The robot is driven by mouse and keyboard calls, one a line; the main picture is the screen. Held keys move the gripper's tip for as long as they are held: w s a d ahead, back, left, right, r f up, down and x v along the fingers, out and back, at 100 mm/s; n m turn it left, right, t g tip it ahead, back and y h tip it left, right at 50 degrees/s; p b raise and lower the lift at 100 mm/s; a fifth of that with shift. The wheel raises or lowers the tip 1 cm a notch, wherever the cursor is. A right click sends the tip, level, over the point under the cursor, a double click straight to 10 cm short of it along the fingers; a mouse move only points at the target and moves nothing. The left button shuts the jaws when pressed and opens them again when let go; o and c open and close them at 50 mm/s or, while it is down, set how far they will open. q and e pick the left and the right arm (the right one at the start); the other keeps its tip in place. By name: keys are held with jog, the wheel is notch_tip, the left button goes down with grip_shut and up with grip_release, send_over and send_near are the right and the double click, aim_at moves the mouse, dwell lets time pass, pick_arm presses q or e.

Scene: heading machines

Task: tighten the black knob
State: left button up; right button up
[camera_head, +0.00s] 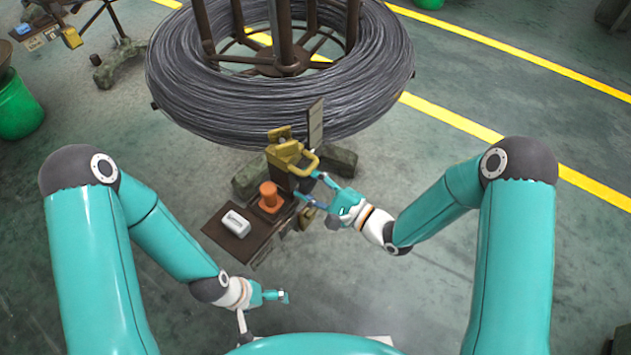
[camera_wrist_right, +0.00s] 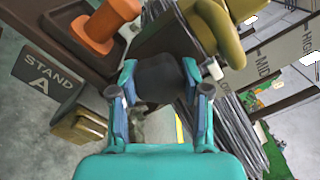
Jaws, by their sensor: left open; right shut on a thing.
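The black knob (camera_wrist_right: 160,78) shows in the right wrist view, between the two blue-padded fingers of my right gripper (camera_wrist_right: 159,90). The fingers press on it from both sides. In the head view my right gripper (camera_head: 312,188) is at the right side of the yellow-topped machine (camera_head: 287,153), and the knob is too small or hidden to make out there. My left gripper (camera_head: 284,296) is open and empty, low in the head view, below the brown tray (camera_head: 215,231) and apart from the machine.
An orange spool-like part (camera_head: 268,196) and a white block (camera_head: 236,223) stand on the tray. A large wire coil (camera_head: 190,95) is behind the machine. A sign reading STAND A (camera_wrist_right: 46,77) and a scale plate marked MID and HIGH (camera_wrist_right: 280,55) flank the knob. Floor at right is clear.

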jog(key=shift+s+a+f, duration=0.1)
jog(key=shift+f, duration=0.15)
jog(key=o, duration=1.1)
jog(key=shift+c, duration=0.2)
jog(key=shift+o, duration=0.4)
jog(key=shift+r, duration=0.1)
jog(key=v, duration=0.8)
